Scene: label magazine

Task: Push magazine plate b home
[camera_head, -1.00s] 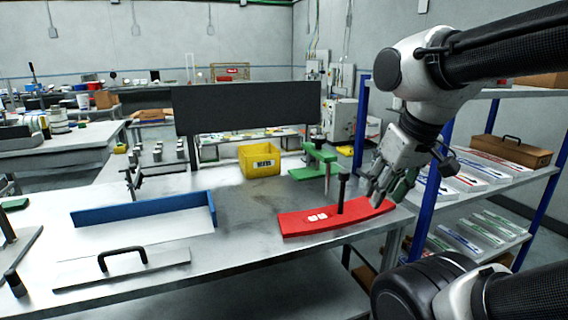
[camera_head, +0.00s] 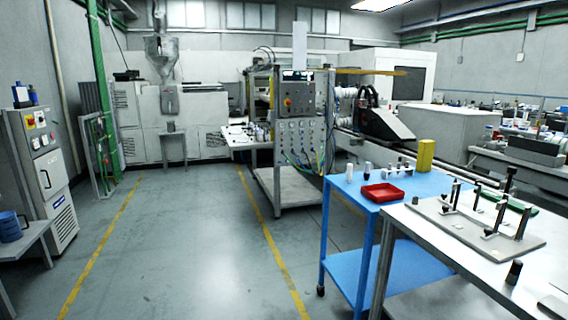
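My gripper is not in view. I cannot make out a plate marked b in this view. A flat grey plate (camera_head: 463,232) with several upright dark posts and light blocks lies on the white-topped bench (camera_head: 418,263) at the right. I cannot tell whether it is part of the magazine. A small black cylinder (camera_head: 514,272) stands on the bench in front of that plate.
Open floor (camera_head: 190,255) with yellow lines fills the middle left.

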